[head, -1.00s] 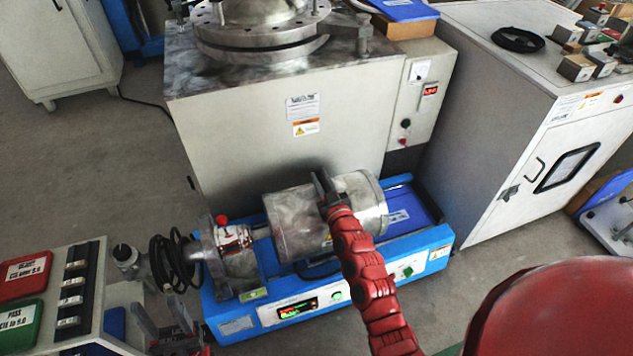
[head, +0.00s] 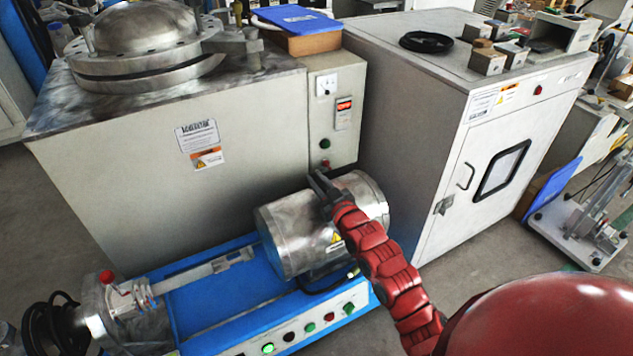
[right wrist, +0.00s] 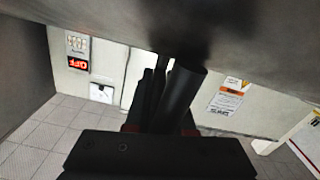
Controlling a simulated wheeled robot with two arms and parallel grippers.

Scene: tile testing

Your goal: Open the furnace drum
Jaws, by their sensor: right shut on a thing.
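The furnace drum (head: 290,238) is a silver cylinder lying on its side at the right end of the blue machine base (head: 205,300). A gap lies between it and the metal end fitting (head: 125,310) on the left, where a metal rod (head: 205,268) shows bare. My right gripper (head: 322,187) is at the drum's upper side, shut on what seems to be its handle; the fingers hide the held part. In the right wrist view the dark fingers (right wrist: 168,95) reach up to a grey surface (right wrist: 245,50), likely the drum. My left gripper is not in view.
A large furnace cabinet (head: 150,165) stands behind the base. A white cabinet (head: 430,130) with a windowed door stands close on the right. Buttons (head: 310,328) line the base's front. A black cable coil (head: 55,320) lies at the left.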

